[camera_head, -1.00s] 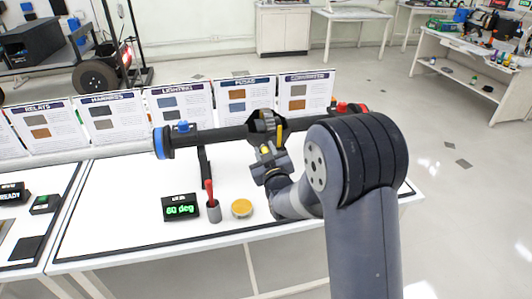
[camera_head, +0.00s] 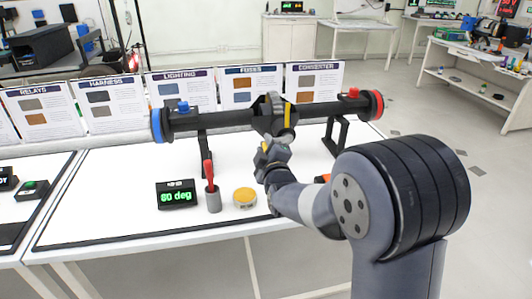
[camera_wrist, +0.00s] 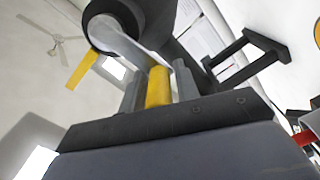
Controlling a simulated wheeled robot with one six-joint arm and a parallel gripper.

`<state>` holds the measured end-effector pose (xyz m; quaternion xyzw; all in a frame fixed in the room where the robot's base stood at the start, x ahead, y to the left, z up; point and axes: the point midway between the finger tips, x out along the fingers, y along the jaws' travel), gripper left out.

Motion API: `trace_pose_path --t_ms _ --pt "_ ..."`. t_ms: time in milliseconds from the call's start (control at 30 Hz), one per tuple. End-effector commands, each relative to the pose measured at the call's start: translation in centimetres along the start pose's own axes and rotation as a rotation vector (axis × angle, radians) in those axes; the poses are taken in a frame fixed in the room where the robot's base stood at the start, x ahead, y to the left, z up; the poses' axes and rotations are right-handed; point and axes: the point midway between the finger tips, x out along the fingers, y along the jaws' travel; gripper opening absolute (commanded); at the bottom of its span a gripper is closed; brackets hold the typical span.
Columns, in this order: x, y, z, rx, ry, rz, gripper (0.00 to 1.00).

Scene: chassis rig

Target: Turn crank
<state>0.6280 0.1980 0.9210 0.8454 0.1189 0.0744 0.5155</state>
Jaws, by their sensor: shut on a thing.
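A dark horizontal shaft (camera_head: 225,119) with a blue left end and a red right end stands on black supports above the white table. The crank hub (camera_head: 272,113) is at its middle, with a yellow strip (camera_head: 288,115) on it. My gripper (camera_head: 266,151) is just below the hub. In the wrist view, my gripper (camera_wrist: 158,88) is shut on the yellow crank handle (camera_wrist: 158,86), which sits between the two fingers. A small display (camera_head: 176,195) on the table shows green digits, seemingly 80 deg. In the head view, my gripper hides most of the handle.
Label boards (camera_head: 185,95) line the back. An orange item shows partly behind my arm.

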Motion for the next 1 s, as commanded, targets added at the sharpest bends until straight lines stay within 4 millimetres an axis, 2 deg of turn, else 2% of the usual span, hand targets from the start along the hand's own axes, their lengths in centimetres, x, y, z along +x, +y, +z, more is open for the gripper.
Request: trace_pose_path --t_ms 33,200,500,967,1000 --pt "-0.12 -1.18 0.66 -0.026 -0.008 -0.014 0.0" --pt "-0.12 -1.56 1.02 -0.121 -0.008 -0.015 0.0" --pt "-0.12 -1.77 1.33 -0.203 -0.009 -0.017 0.0" --pt "-0.12 -1.72 1.39 -0.213 -0.01 -0.016 0.0" --pt "-0.12 -1.71 1.4 -0.213 -0.01 -0.016 0.32"
